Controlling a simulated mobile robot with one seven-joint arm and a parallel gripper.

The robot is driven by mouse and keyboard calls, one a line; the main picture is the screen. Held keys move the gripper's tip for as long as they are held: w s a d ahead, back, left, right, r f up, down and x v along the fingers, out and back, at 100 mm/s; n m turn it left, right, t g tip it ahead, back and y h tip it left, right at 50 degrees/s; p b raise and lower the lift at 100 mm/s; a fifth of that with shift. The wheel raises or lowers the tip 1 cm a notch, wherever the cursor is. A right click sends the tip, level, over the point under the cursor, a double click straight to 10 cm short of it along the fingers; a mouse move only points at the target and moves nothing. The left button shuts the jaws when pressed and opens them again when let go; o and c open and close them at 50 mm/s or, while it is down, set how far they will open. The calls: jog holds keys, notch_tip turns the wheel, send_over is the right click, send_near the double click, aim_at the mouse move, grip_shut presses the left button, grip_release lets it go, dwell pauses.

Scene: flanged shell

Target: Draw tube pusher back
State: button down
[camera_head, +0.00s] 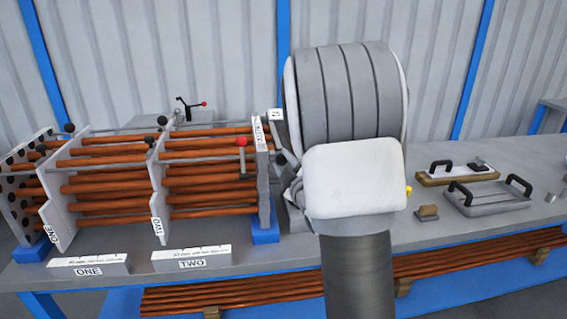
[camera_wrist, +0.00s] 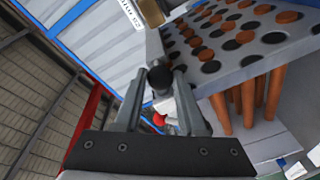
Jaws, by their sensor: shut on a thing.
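My gripper (camera_wrist: 160,84) is shut on a round black knob (camera_wrist: 161,76) in the wrist view, one fingertip on each side. The knob looks like the end of the tube pusher, but the shaft behind it is mostly hidden. Beside it on the right is a perforated plate (camera_wrist: 255,60) with copper tube ends in some holes and others dark and empty. In the head view the copper tubes (camera_head: 110,185) run through upright plates, and my arm hides the gripper's fingertips and the knob near the right end plate (camera_head: 262,170).
A red knob (camera_wrist: 158,119) shows between the fingers; the head view has a red-tipped handle (camera_head: 241,142) over the tubes. Blocks marked ONE (camera_head: 89,266) and TWO (camera_head: 192,259) lie in front. Handled plates (camera_head: 487,197) lie at right. More tubes (camera_head: 250,296) lie below.

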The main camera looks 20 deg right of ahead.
jog(key=s+d+b, duration=0.2)
jog(key=d, duration=0.6)
jog(key=s+d+b, duration=0.3)
jog(key=d, duration=0.6)
jog(key=shift+b, duration=0.3)
jog(key=shift+d, duration=0.1)
jog(key=c, duration=0.5)
grip_release()
jog(key=shift+d, duration=0.1)
jog(key=shift+c, duration=0.2)
jog(key=shift+o, duration=0.2)
jog(key=s+a+p, duration=0.1)
jog(key=s, duration=1.6)
jog(key=shift+s+a, duration=0.2)
jog(key=shift+a, duration=0.2)
